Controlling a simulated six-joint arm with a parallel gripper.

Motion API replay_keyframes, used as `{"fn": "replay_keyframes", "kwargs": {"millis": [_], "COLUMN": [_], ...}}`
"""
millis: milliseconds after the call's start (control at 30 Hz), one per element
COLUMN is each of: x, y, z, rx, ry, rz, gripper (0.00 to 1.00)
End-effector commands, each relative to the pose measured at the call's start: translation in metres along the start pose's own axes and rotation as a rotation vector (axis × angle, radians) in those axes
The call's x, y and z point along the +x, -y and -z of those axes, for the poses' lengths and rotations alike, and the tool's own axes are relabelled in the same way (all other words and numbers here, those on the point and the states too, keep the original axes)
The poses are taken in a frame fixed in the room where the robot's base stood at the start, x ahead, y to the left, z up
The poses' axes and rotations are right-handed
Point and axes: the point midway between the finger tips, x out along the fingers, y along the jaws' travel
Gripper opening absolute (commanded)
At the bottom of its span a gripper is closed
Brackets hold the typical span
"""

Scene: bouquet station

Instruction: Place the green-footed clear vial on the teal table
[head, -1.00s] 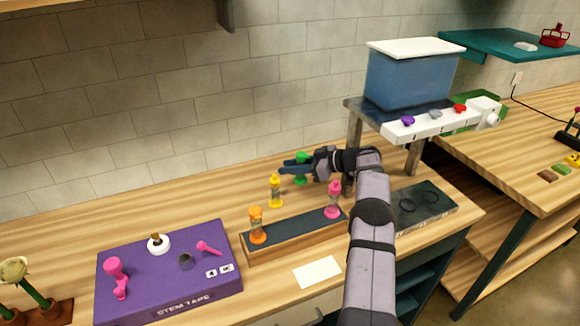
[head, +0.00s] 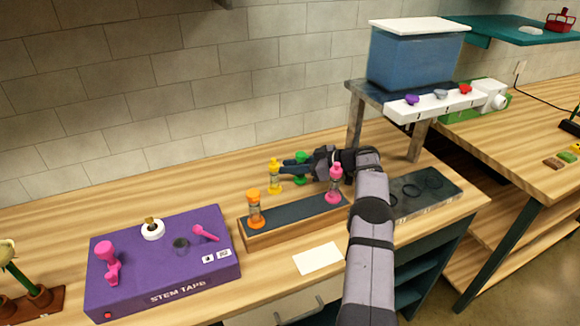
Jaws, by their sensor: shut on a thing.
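The green-footed clear vial (head: 301,160) is at my gripper (head: 292,168), near the back of the wooden bench. The gripper is shut on it and hides most of its middle; green shows above and below the fingers. I cannot tell whether its foot touches the bench. A teal table (head: 495,27) is at the upper right, behind the blue tank, partly cut off by the picture edge. A yellow vial (head: 275,176) stands just left of my fingertips. A pink vial (head: 334,184) and an orange vial (head: 255,209) stand on a dark-topped wooden rack (head: 285,232).
A blue tank (head: 416,58) on a raised stand with a knobbed white bar (head: 435,105) rises between my gripper and the teal table. A red object (head: 559,22) sits on the teal table. A purple stem tape box (head: 160,262) is at left, a white card (head: 318,258) in front.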

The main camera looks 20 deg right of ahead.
Motion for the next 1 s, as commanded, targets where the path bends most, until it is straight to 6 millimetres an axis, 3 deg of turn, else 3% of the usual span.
{"fn": "replay_keyframes", "kwargs": {"millis": [967,1000], "x": [0.004,0.004], "y": [0.000,0.000], "z": [-0.010,-0.009], "rx": [-0.001,-0.002], "ry": [-0.002,-0.002], "rz": [-0.001,-0.001], "gripper": [0.00,0.33]}}
